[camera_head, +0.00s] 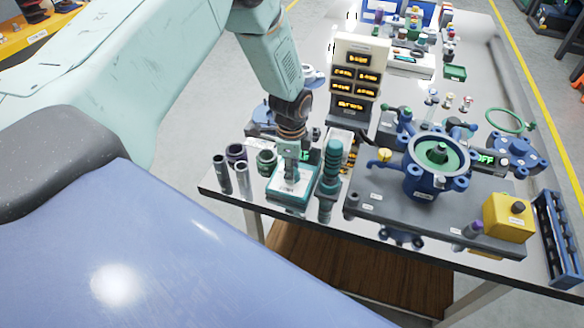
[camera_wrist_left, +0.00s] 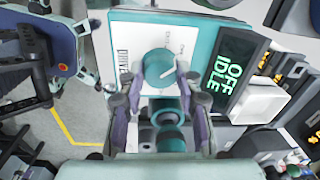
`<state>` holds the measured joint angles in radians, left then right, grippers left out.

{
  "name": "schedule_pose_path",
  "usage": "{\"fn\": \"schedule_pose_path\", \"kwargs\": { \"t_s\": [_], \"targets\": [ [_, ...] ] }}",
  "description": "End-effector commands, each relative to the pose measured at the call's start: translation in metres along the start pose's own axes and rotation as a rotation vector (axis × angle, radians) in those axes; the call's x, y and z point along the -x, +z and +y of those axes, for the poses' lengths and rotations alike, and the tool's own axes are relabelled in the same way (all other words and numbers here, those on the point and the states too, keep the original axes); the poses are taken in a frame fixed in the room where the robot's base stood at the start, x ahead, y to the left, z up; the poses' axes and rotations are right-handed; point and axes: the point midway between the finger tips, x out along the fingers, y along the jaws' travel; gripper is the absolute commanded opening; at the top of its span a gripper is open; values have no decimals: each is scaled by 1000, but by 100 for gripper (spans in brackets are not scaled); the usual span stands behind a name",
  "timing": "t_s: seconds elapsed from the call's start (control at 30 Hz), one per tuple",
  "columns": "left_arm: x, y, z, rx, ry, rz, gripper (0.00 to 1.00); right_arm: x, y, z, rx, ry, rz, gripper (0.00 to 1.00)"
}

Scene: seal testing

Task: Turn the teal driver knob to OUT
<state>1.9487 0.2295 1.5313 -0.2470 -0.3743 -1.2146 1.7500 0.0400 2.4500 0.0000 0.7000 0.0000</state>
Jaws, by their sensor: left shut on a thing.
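The driver box (camera_head: 290,199), white-topped with teal edges, stands near the front edge of the table. In the left wrist view its white panel (camera_wrist_left: 125,30) carries a label and the round teal knob (camera_wrist_left: 160,68), which has a pale pointer line. A display (camera_wrist_left: 228,70) beside it reads OFF and IDLE in green. My left gripper (camera_head: 290,180) points down over the panel and hides the knob in the head view. In the wrist view its fingers (camera_wrist_left: 160,82) are on either side of the knob and shut on it. My right gripper is not in view.
A stepped teal cylinder (camera_head: 331,165) stands close to the right of my gripper. Several dark and grey cylinders (camera_head: 243,180) stand to its left. A blue flanged vessel (camera_head: 424,180) and a yellow box (camera_head: 508,217) are to the right.

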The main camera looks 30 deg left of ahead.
Motion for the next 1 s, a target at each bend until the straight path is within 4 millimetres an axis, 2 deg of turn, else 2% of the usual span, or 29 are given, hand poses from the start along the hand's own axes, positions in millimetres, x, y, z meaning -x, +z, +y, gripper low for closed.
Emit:
{"fn": "schedule_pose_path", "kwargs": {
  "t_s": [0.1,0.47,1.0],
  "targets": [
    [0,0,0,0,0,0,3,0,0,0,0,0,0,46],
    [0,0,0,76,1,-4,3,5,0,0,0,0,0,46],
    [0,-1,0,485,1,-23,3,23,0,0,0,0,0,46]
  ]
}}
